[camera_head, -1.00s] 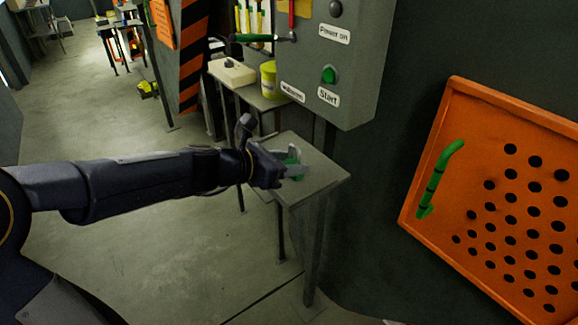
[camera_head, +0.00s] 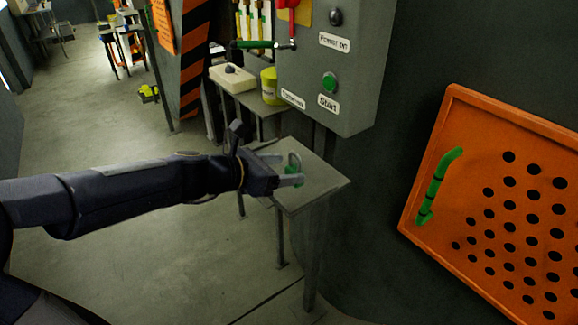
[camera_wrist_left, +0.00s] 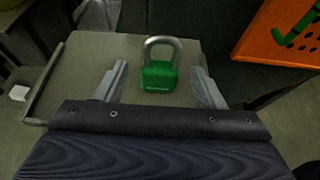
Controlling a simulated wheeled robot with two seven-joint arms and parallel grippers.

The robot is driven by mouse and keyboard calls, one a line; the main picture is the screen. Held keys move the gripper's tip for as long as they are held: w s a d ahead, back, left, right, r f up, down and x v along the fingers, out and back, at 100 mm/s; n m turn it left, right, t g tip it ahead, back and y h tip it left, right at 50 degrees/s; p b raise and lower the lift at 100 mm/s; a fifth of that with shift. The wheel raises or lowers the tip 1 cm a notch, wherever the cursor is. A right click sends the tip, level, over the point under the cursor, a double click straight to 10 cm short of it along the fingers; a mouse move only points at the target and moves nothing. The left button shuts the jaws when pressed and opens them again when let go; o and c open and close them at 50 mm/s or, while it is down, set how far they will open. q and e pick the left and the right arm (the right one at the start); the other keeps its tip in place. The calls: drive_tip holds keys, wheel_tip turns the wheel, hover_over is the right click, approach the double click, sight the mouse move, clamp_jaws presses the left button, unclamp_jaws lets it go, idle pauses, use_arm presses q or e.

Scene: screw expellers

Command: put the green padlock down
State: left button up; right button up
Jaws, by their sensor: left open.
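The green padlock (camera_wrist_left: 159,78) with a grey shackle stands upright on the small grey table (camera_wrist_left: 75,65) in the left wrist view. In the head view the padlock (camera_head: 292,168) shows partly behind my gripper's fingers on the tabletop (camera_head: 318,180). My left gripper (camera_head: 292,169) is open around it. In the left wrist view the two fingers of the left gripper (camera_wrist_left: 160,85) are spread to either side, with a gap between each finger and the padlock. My right gripper is in neither view.
A grey control box (camera_head: 335,65) with a green Start button hangs above and behind the table. An orange perforated panel (camera_head: 500,200) with a green handle is at the right. Another table behind holds a yellow container (camera_head: 270,86) and a pale box (camera_head: 232,78).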

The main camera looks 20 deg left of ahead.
use_arm(q)
drive_tip(key=p+v, duration=0.2)
drive_tip(key=v, duration=0.7)
drive_tip(key=s+d+f+m+g+y, duration=0.1)
drive_tip(key=s+f+m+g+y, duration=0.2)
drive_tip(key=s+m, duration=0.85)
drive_tip(key=s+f+m+g+y, duration=0.2)
drive_tip(key=s+f+m, duration=0.5)
drive_tip(key=m, duration=0.8)
wheel_tip(320, 180, up, 7)
drive_tip(key=s+p, duration=0.1)
drive_tip(key=p, duration=0.4)
drive_tip(key=shift+p, duration=0.4)
drive_tip(key=shift+o, duration=0.4)
